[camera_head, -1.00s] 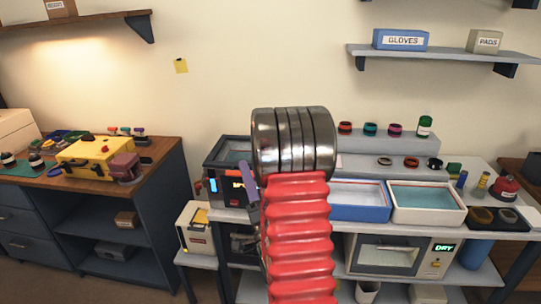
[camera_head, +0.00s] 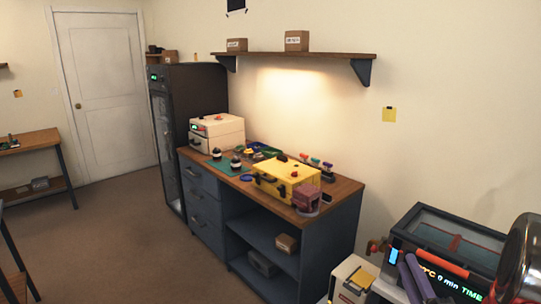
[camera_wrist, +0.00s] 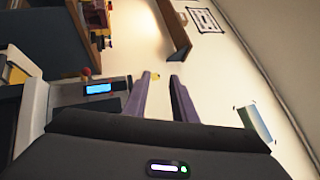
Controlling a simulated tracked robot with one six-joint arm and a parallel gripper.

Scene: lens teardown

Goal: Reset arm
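My gripper (camera_wrist: 159,90) shows in the wrist view as two purple fingers standing apart, with nothing held between them. My arm's metal part is at the right edge, cut off by the frame.
A wooden-topped workbench (camera_head: 342,190) carries a yellow toolbox (camera_head: 284,182), a white machine (camera_head: 217,133) and small items. A wall shelf (camera_head: 300,57) is above it. A tall dark cabinet (camera_head: 185,90) stands left of it. The floor (camera_head: 110,235) at left is open.

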